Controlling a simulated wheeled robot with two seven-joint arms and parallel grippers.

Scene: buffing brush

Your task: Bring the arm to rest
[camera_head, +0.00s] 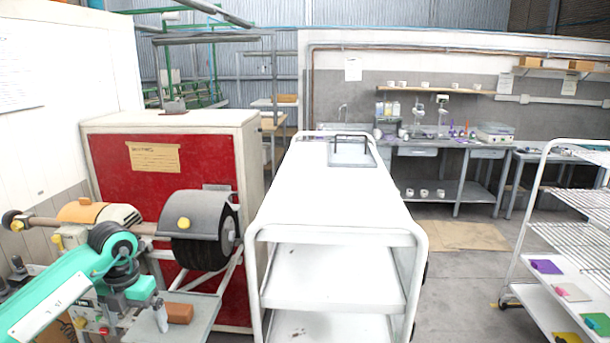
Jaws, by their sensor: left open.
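My left arm, teal with dark joints, comes in from the lower left. My left gripper (160,314) points down over the small grey tray (198,326) in front of the buffing machine, and it is open. A reddish-brown block (180,313) lies on that tray, just right of the gripper; I cannot tell whether they touch. The black buffing brush (203,246) under its grey hood (197,209) is above and behind the gripper. My right gripper is out of view.
A red-fronted cabinet (112,175) stands behind the machine. A white cart (327,207) with shelves stands close on the right of the tray. A wire rack (572,237) with coloured pads is at far right. Grey floor (460,270) is free between cart and rack.

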